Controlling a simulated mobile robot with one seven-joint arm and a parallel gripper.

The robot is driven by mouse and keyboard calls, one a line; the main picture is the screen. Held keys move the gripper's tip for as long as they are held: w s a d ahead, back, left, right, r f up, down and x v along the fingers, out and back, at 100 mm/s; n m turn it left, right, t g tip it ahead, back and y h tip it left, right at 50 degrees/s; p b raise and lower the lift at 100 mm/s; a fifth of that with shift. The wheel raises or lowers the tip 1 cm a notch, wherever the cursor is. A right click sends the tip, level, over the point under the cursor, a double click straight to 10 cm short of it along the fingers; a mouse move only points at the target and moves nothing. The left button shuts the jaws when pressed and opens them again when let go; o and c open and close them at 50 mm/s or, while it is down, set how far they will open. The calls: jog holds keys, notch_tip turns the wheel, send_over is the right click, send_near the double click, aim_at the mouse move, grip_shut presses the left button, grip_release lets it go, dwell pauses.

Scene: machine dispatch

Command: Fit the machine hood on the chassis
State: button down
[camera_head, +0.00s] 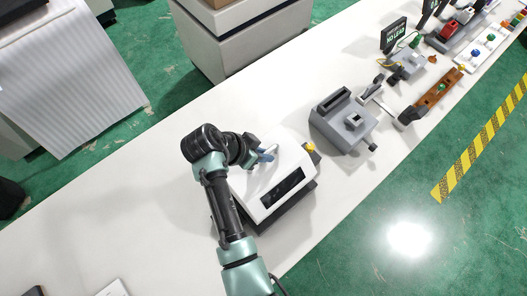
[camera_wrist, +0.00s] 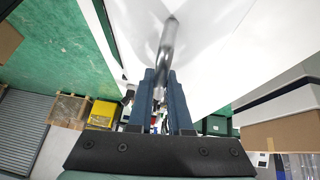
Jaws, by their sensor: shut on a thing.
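The white machine hood (camera_head: 246,184) with a dark window strip is in the middle of the head view, beside my arm. My gripper (camera_head: 266,154) is at its upper left part. In the wrist view, my gripper's blue fingers (camera_wrist: 166,82) are closed around a silver bar handle (camera_wrist: 168,42) on the white hood surface (camera_wrist: 215,45). A dark base, seemingly the chassis (camera_head: 291,214), shows under the hood's lower right edge. Whether the hood is seated on it or held just above cannot be told. My arm hides the hood's left side.
A grey slotted device (camera_head: 340,117) stands just right of the hood on the long white table (camera_head: 150,190). Farther right are a brown block (camera_head: 437,90), a black sign (camera_head: 393,36) and several small parts. The table left of my arm is mostly clear.

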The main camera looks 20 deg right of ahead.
jog(key=shift+s+r, duration=0.1)
dwell(0.4)
dwell(1.2)
jog(key=shift+f+b, duration=1.5)
jog(key=shift+f, duration=0.2)
jog(key=c, duration=0.9)
grip_release()
jog(key=shift+r, duration=0.1)
jog(key=shift+o, duration=0.7)
jog(key=b+v, duration=0.1)
jog(key=v, duration=1.2)
jog(key=shift+w+b, duration=0.3)
jog(key=shift+b, duration=0.1)
jog(key=shift+a, duration=0.1)
